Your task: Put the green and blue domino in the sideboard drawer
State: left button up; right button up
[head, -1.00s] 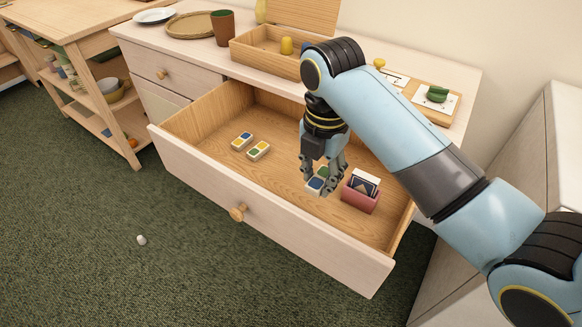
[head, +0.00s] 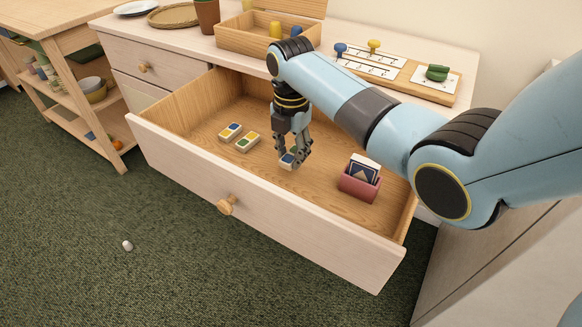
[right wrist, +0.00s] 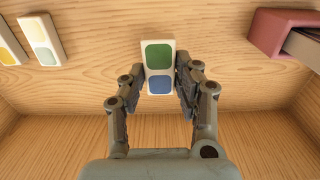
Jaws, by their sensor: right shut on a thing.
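The green and blue domino (right wrist: 159,66) is a white tile with a green square and a blue square. In the right wrist view it sits between the fingers of my right gripper (right wrist: 160,92), which is shut on it. In the head view my right gripper (head: 291,160) points down inside the open sideboard drawer (head: 220,169), with the domino (head: 288,158) at its fingertips, partly hidden. The domino is at or just above the drawer floor; I cannot tell which. My left gripper is not in view.
Two other dominoes (head: 230,131) (head: 247,142) lie left of the gripper in the drawer. A pink holder with cards (head: 357,184) stands to the right. Bare drawer floor surrounds the gripper.

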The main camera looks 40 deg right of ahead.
aim_at(291, 156)
notch_tip(291, 156, down, 4)
jog(key=shift+b, duration=0.6)
jog(key=shift+r, duration=0.1)
jog(key=o, duration=0.9)
jog(key=shift+o, duration=0.2)
notch_tip(291, 156, up, 12)
jog(key=p, duration=0.3)
